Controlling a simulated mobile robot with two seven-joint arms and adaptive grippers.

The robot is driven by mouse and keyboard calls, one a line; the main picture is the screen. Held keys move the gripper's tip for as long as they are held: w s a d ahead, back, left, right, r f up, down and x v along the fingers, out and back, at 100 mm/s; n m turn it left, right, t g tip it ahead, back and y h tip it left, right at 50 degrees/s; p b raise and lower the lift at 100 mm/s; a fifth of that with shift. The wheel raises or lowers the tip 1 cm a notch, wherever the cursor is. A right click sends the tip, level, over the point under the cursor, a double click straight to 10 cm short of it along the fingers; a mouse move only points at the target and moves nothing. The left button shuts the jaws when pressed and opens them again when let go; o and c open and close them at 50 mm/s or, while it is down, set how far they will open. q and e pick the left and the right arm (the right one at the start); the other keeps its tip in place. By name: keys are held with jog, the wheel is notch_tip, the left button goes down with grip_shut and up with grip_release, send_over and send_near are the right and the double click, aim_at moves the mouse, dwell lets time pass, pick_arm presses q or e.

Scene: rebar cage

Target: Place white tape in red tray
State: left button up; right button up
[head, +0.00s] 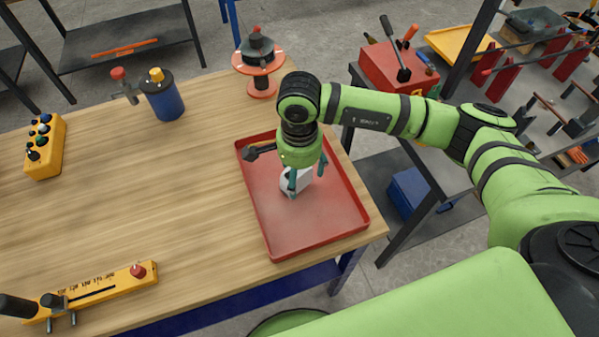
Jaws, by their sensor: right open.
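The red tray (318,238) lies flat near the right edge of the wooden table. The white tape (303,187) is within the tray's outline, at its upper middle, directly under my right gripper (301,182). The right gripper points down with its fingers spread on either side of the tape. The fingers and wrist hide part of the tape. Whether the tape rests on the tray floor is hard to tell. A dark-headed tool (257,151) shows at the tray's upper left, partly hidden by the gripper. My left gripper is not in view.
A red spool (259,62) stands behind the tray. A blue canister (163,97) stands at the back left. A yellow button box (45,146) and a yellow bar tool (98,290) lie at left. The middle of the table is clear.

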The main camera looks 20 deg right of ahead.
aim_at(299, 172)
notch_tip(299, 172, up, 10)
jog(key=b, duration=0.3)
jog(key=shift+w, duration=0.1)
jog(key=shift+r, duration=0.65)
